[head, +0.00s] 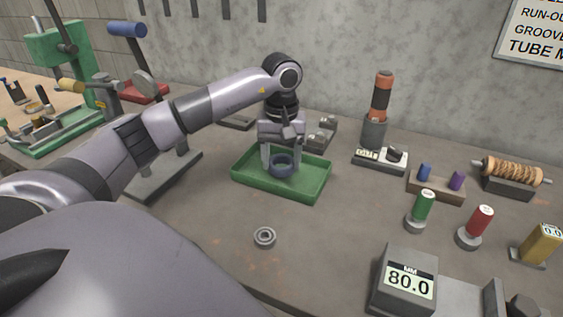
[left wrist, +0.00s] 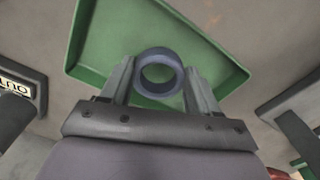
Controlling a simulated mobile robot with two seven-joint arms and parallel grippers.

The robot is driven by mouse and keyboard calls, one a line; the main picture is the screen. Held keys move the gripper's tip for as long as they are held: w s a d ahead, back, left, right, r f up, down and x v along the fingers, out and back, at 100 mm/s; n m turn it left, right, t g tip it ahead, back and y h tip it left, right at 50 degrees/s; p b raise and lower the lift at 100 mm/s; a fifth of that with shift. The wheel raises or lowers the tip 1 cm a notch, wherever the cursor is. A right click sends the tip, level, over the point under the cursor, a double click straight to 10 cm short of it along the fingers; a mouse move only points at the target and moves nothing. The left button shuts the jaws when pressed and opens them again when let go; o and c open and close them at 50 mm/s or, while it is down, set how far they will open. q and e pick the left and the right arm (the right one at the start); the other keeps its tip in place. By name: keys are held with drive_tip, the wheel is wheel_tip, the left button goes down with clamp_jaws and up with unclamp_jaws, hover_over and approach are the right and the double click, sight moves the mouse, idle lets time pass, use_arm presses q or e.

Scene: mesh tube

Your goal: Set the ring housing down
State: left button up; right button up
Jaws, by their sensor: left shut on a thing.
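The ring housing is a dark blue-grey ring (head: 282,170). It also shows in the left wrist view (left wrist: 160,91), between the two fingers with its hole facing the camera. My left gripper (head: 281,160) points down over the green tray (head: 322,182) and is shut on the ring. The ring is inside the tray's outline, low down. I cannot tell whether it touches the tray floor. In the left wrist view the tray floor (left wrist: 135,40) shows behind the ring, and my left gripper (left wrist: 160,85) has a finger on each side of it. My right gripper is not in view.
A small metal ring (head: 264,237) lies on the bench in front of the tray. A grey readout showing 80.0 (head: 405,280) stands at the front right. Green (head: 422,206) and red (head: 477,224) cylinders stand right of the tray. Bench between tray and readout is mostly clear.

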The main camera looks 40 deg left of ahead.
use_arm(q)
drive_tip(key=shift+f, duration=0.75)
drive_tip(key=shift+f, duration=0.1)
drive_tip(key=o, duration=1.3)
wheel_tip(320, 180, up, 12)
drive_tip(key=shift+r, duration=0.15)
